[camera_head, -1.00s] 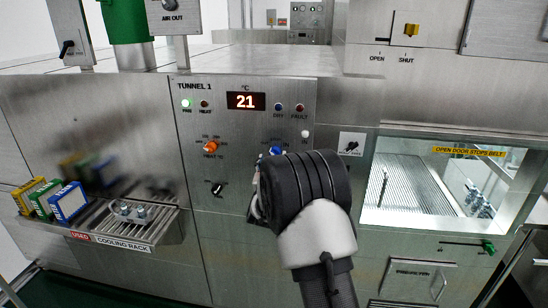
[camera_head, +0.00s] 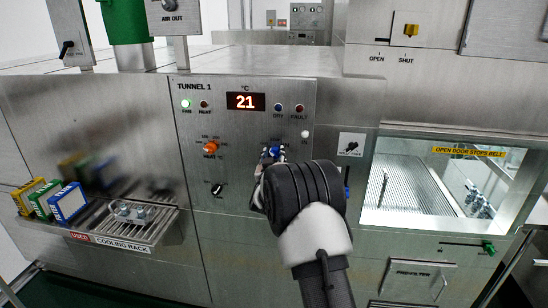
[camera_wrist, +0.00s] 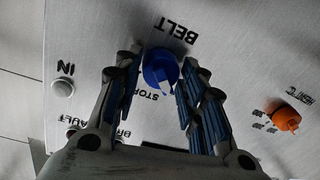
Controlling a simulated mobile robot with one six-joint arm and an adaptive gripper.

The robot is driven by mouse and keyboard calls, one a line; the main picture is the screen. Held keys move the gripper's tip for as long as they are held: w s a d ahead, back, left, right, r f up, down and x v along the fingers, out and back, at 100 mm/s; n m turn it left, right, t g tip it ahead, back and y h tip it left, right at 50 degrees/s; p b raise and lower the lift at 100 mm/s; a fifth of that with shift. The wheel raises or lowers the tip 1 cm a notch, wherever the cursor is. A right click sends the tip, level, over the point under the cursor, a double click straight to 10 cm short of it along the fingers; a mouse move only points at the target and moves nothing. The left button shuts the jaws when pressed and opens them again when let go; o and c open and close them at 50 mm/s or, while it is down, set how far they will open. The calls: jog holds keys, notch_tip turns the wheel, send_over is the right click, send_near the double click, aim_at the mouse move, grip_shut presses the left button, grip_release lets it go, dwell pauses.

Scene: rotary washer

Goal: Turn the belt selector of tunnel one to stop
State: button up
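The belt selector is a blue knob (camera_wrist: 160,68) under the word BELT, seen upside down in the wrist view. Its white mark is at the knob's lower side, near the STOP print (camera_wrist: 153,95). In the head view the knob (camera_head: 277,150) shows just above my wrist, on the TUNNEL 1 panel (camera_head: 230,125). My gripper (camera_wrist: 161,60) is open, with one finger on each side of the knob in the wrist view. Narrow gaps show beside the knob; I cannot tell whether a finger touches it. In the head view my wrist hides most of the gripper.
An orange heat knob (camera_head: 210,147) and a black knob (camera_head: 217,189) are to the left on the panel. A white button (camera_head: 305,134) sits close to the right of the selector. A cooling rack (camera_head: 130,222) juts out at the left.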

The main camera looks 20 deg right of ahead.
jog(key=c, duration=0.6)
jog(key=shift+b, duration=0.45)
jog(key=m+b, duration=0.8)
jog(key=b, duration=0.3)
jog(key=shift+f+m+h, duration=0.15)
jog(key=shift+m+h, duration=0.15)
jog(key=shift+m, duration=0.1)
jog(key=o, duration=1.1)
